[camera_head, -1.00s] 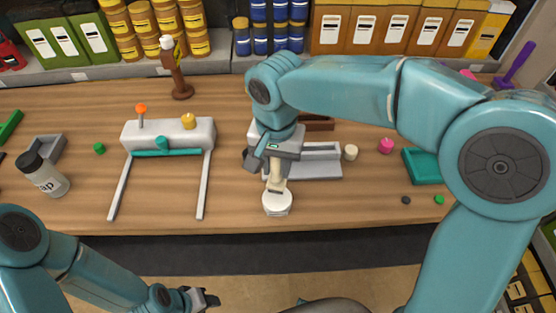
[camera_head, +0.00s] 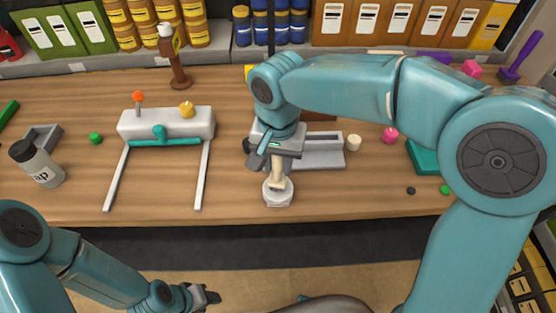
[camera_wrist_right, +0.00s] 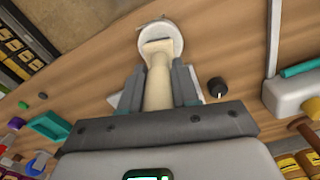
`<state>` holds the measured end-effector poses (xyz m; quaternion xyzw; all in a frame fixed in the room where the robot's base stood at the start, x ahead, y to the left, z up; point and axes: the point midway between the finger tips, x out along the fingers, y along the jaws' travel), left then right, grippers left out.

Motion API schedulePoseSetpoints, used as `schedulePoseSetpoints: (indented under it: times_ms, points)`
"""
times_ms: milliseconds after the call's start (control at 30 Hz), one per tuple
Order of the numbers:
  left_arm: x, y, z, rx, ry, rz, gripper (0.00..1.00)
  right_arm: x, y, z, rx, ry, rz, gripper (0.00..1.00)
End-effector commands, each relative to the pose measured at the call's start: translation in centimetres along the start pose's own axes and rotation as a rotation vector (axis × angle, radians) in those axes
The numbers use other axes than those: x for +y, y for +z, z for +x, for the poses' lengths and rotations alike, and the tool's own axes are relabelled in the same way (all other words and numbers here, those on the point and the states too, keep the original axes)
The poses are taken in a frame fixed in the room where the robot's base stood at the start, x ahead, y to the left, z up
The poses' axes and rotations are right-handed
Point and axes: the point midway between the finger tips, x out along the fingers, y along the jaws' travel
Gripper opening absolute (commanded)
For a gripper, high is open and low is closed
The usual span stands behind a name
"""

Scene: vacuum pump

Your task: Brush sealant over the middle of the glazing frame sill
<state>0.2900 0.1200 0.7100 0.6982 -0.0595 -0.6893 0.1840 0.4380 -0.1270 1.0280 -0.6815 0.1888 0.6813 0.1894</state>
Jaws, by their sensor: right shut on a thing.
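My right gripper (camera_head: 274,158) is shut on the cream handle of a brush (camera_head: 277,178). The brush points down, its tip at the round white pot (camera_head: 278,195) near the bench's front edge. The wrist view shows the handle (camera_wrist_right: 157,85) between the fingers and the flat brush end over the pot (camera_wrist_right: 161,38); contact is unclear. A grey channelled piece (camera_head: 325,158), partly hidden by my right gripper, lies behind the pot. A white bar with two long legs (camera_head: 165,122) stands left. I cannot tell which one is the glazing frame. My left gripper (camera_head: 207,297) is low, before the bench; its jaws are unclear.
A capped bottle (camera_head: 40,165) and grey tray (camera_head: 40,138) are at left. A brown post (camera_head: 178,70) stands at the back. A cream cylinder (camera_head: 353,143), pink knob (camera_head: 390,135) and teal tray (camera_head: 424,158) lie right. Bare wood lies between the white-legged piece and the pot.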

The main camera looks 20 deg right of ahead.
Motion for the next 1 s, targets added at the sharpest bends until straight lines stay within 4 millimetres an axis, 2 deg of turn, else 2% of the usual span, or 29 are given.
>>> schedulePoseSetpoints:
  times_ms: [1000]
  points:
    - [-0.3,0.0,0.8,0.000,0.000,0.000,0.43,0.0,0.0,1.0,0.000,0.000,0.000,0.00]
